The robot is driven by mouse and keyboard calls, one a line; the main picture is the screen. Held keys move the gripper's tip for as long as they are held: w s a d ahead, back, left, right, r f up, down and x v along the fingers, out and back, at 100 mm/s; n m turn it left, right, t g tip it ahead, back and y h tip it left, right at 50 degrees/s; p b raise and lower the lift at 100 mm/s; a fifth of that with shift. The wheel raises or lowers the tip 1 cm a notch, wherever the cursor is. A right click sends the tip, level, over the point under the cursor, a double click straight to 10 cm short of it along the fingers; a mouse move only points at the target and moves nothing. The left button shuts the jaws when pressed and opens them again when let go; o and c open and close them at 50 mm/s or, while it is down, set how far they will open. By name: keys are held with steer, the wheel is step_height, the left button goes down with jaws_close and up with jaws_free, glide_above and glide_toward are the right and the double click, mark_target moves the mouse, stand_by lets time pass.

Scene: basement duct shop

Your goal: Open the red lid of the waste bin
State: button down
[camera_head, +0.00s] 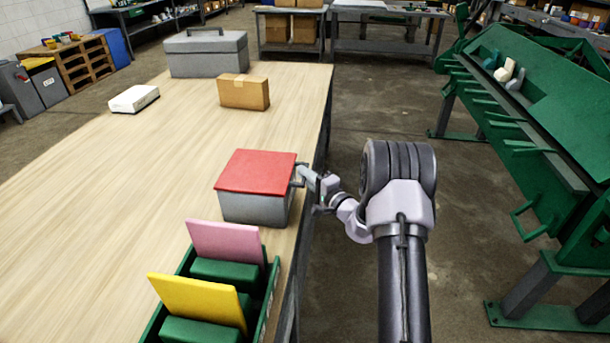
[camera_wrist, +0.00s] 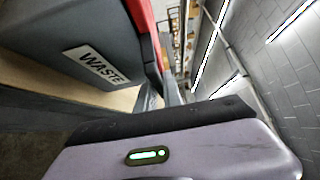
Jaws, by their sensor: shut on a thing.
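The waste bin (camera_head: 252,209) is a grey box near the right edge of the wooden table. Its flat red lid (camera_head: 256,171) lies down on it and looks closed. My gripper (camera_head: 302,177) is at the lid's right edge, shut on the small dark lid handle there. In the wrist view, the grey bin (camera_wrist: 60,28) bears a white WASTE label (camera_wrist: 95,66), and the red lid edge (camera_wrist: 143,22) runs beside it. My gripper fingers (camera_wrist: 166,92) reach up to that edge; the grip itself is partly hidden.
A green tray (camera_head: 268,290) with pink and yellow panels stands in front of the bin. A cardboard box (camera_head: 243,93), a grey toolbox (camera_head: 207,54) and a white box (camera_head: 134,99) are farther back on the table (camera_head: 110,190). A green machine (camera_head: 540,110) stands at right.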

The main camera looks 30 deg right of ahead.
stand_by(0.4)
steer(key=w+a+r+n+g+h+p, duration=0.25)
steer(key=a+r+p, duration=0.2)
steer(key=r, duration=0.55)
steer(key=w+a+r+n+g+h+p, duration=0.1)
steer(key=w+a+r+n+g+p, duration=0.2)
steer(key=r+p, duration=0.45)
steer(key=w+a+r+g+h+p, duration=0.1)
steer(key=w+a+r+p, duration=0.2)
steer(key=p, duration=1.1)
steer(key=w+a+r+n+g+h+p, duration=0.1)
steer(key=w+a+r+p, duration=0.3)
steer(key=a+p, duration=0.6)
steer(key=w+p, duration=0.1)
steer(key=p, duration=0.2)
steer(key=shift+r+p, duration=0.25)
steer(key=shift+p, duration=0.1)
steer(key=shift+w+n+g, duration=0.1)
steer(key=shift+n+g, duration=0.15)
